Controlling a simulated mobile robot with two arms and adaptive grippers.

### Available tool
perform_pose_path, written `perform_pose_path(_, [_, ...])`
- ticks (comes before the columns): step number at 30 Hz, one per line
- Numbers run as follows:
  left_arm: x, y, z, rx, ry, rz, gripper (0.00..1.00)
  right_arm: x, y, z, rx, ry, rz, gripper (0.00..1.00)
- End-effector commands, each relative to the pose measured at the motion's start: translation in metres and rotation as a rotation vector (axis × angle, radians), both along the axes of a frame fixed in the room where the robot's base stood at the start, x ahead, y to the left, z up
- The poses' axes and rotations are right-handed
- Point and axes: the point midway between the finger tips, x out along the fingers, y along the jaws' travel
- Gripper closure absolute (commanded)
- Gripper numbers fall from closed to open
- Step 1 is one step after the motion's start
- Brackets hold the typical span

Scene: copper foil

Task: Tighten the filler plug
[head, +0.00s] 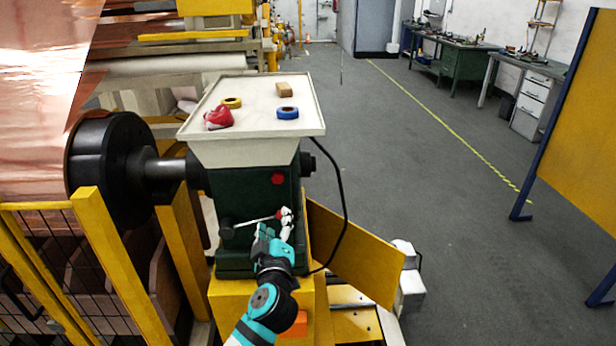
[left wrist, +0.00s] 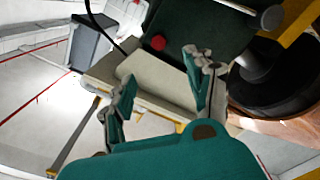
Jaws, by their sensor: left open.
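The filler plug (head: 277,178) is a small red hexagonal plug on the upper front face of the dark green gear housing (head: 240,200). It also shows in the left wrist view as a red spot (left wrist: 158,43) on the green face. My left gripper (head: 272,224) is in front of the housing, below the plug and apart from it. In the left wrist view its two fingers (left wrist: 150,84) are spread wide, with nothing between them. My right gripper is in neither view.
A lever (head: 250,222) with a dark knob crosses the housing close to my left gripper. A pale tray (head: 255,95) on top holds tape rolls, a red cloth and a small block. A black cable (head: 343,200) hangs at the right. A yellow fence (head: 110,245) stands left; floor is free right.

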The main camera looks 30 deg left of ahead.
Motion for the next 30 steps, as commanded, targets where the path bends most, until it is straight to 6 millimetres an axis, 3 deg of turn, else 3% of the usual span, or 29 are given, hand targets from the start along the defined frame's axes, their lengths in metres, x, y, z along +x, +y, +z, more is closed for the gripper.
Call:
perform_pose_path(5, [0.008,0.008,0.012,-0.011,-0.028,0.010,0.45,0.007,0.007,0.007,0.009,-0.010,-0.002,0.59])
perform_pose_path(21, [0.103,0.067,0.013,-0.008,-0.023,0.010,0.45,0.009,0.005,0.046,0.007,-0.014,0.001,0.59])
perform_pose_path(30, [0.139,0.088,0.010,-0.010,-0.023,0.008,0.45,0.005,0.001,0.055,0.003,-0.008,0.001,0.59])
